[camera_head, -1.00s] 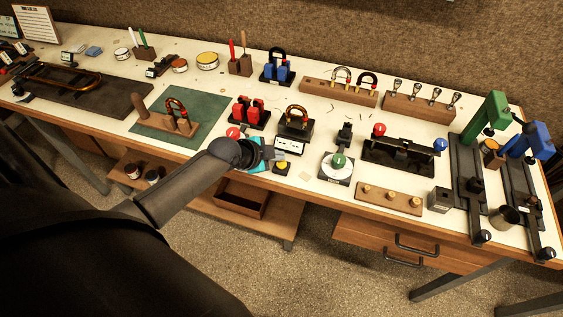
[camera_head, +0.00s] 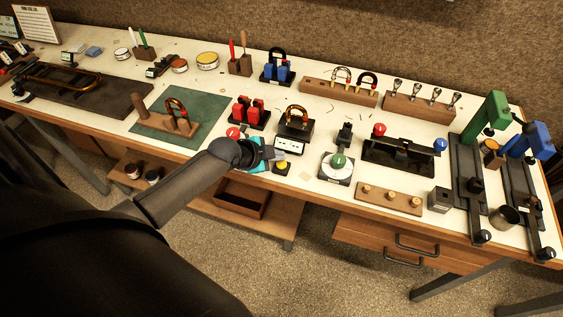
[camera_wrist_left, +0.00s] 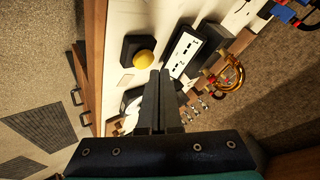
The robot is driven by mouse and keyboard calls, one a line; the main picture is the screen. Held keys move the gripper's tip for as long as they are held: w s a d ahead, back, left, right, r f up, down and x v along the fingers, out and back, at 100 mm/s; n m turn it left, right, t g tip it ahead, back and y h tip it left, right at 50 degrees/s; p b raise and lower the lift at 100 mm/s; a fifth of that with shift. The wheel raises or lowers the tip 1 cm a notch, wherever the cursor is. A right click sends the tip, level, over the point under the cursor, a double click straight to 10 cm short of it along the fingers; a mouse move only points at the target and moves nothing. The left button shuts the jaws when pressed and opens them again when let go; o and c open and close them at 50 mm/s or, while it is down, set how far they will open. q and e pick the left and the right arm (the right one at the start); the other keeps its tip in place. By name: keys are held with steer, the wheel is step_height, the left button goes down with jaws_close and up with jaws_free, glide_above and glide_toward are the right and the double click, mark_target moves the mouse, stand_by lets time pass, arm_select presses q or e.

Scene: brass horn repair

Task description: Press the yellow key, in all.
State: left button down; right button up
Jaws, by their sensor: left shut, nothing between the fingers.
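The yellow key (camera_head: 282,166) is a round yellow button on a small black base near the front edge of the bench. It also shows in the left wrist view (camera_wrist_left: 144,59), uncovered, left of and beyond the fingertips. My left gripper (camera_head: 268,154) is shut and empty, just left of the key in the head view. In the left wrist view its two dark fingers (camera_wrist_left: 160,74) lie together and overlap the picture near the key's base; no contact with the yellow top shows. My right gripper is in neither view.
A green-knobbed device (camera_head: 338,161) stands to the right. A red holder (camera_head: 249,113) is behind the gripper. Bare bench top lies right of the key.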

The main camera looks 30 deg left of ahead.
mark_target(278, 165)
arm_select(q)
steer(key=shift+f, duration=0.1)
steer(key=shift+f, duration=0.35)
steer(key=shift+f+b, duration=0.5)
steer(key=shift+b, duration=0.1)
stand_by(0.7)
stand_by(0.3)
steer(key=shift+r+p, duration=0.95)
steer(key=shift+p, duration=0.1)
step_height(278, 165, up, 5)
steer(key=p, duration=0.5)
stand_by(0.4)
